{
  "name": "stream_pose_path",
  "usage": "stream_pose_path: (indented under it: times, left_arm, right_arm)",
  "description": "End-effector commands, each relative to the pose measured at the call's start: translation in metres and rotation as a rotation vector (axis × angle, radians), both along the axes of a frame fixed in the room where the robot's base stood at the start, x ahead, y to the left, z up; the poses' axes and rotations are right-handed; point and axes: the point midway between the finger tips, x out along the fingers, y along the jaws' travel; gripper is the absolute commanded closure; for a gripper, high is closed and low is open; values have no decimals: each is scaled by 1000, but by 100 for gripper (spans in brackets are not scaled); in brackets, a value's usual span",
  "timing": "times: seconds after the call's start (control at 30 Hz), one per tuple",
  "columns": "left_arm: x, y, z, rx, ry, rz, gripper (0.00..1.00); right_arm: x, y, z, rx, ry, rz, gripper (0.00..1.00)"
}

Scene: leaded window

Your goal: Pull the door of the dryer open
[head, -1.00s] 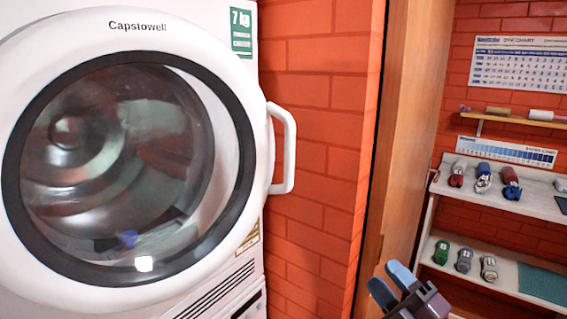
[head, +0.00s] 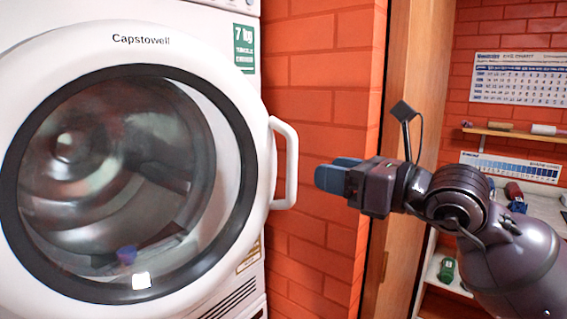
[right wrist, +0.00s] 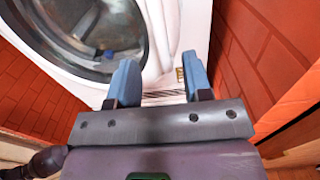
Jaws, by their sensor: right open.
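The dryer (head: 185,28) is white and fills the left of the head view. Its round door (head: 225,80) has a dark ring and a clear window, and it looks shut. A white loop handle (head: 291,165) stands out from the door's right edge. My right gripper (head: 325,176) has blue fingers and is just right of the handle, apart from it in the head view. In the right wrist view the fingers (right wrist: 160,82) are spread, with the door's white edge (right wrist: 160,35) beyond them. My left gripper is not in view.
An orange brick wall (head: 325,60) stands right of the dryer, close behind my right gripper. A wooden post (head: 405,70) is farther right. Behind my arm, shelves (head: 430,270) hold small objects, and a chart (head: 515,75) hangs above.

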Motion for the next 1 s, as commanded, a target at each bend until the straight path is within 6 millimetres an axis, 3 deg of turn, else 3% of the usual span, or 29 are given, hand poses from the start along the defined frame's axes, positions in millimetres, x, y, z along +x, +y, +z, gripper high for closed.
stream_pose_path:
  times: [0.6,1.0]
  left_arm:
    - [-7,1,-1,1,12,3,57]
    - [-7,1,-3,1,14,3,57]
  right_arm:
    - [53,74,0,4,2,3,55]
    - [60,84,0,3,2,3,55]
